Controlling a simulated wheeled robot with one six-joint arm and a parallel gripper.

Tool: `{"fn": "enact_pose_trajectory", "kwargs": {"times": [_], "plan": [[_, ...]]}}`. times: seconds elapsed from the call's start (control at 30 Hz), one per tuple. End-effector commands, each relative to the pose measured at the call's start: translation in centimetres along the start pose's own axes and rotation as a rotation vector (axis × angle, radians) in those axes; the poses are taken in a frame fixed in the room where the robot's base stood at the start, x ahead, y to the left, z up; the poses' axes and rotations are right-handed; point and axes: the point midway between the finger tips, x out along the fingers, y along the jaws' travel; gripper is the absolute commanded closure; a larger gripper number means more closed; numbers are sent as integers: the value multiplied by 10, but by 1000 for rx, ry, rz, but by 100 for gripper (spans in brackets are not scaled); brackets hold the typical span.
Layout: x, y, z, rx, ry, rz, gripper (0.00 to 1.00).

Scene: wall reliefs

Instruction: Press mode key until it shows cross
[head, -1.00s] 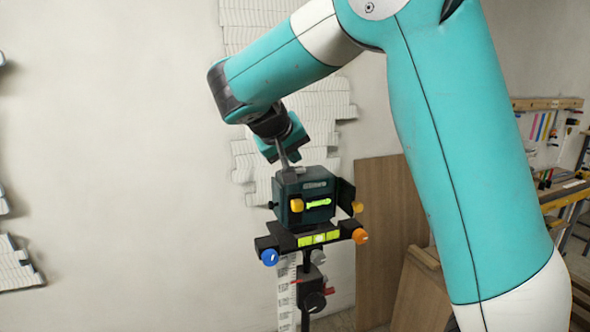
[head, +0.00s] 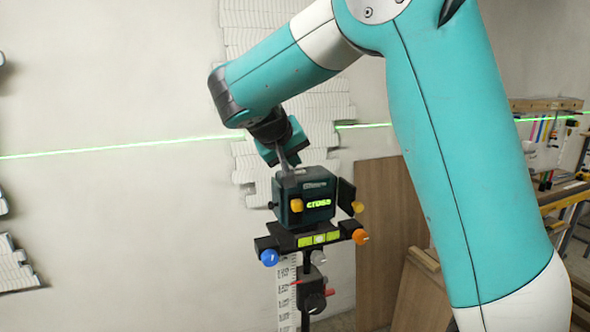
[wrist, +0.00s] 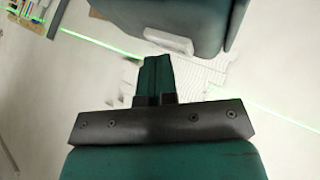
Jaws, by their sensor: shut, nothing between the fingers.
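The laser level (head: 305,198) is a dark green box on a tripod head. Its small front display (head: 319,204) reads what looks like "CROSS" in green. My gripper (head: 287,168) is shut and empty, pointing down at the top of the level. In the wrist view, the gripper's closed fingers (wrist: 156,75) end close to a pale grey key (wrist: 168,41) on the level's dark housing (wrist: 185,15). I cannot tell whether they touch the key. A green laser line (head: 120,148) runs across the wall and shows in the wrist view too.
The level's base has a blue knob (head: 269,257), an orange knob (head: 360,236) and a yellow-green vial (head: 319,239). Pale layered reliefs (head: 300,115) are on the wall behind. A brown board (head: 387,235) leans at right, near a workbench (head: 565,190).

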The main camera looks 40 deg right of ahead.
Motion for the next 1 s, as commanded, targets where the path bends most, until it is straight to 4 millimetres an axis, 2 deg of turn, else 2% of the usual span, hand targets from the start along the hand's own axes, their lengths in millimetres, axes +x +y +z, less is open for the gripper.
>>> {"fn": "enact_pose_trajectory", "kwargs": {"times": [0.27, 0.63, 1.0], "plan": [[0, 0, 0, -1, -2, 0, 100], [-12, 9, -9, -1, -1, 0, 100], [-13, 9, -9, -1, -1, 0, 100]]}}
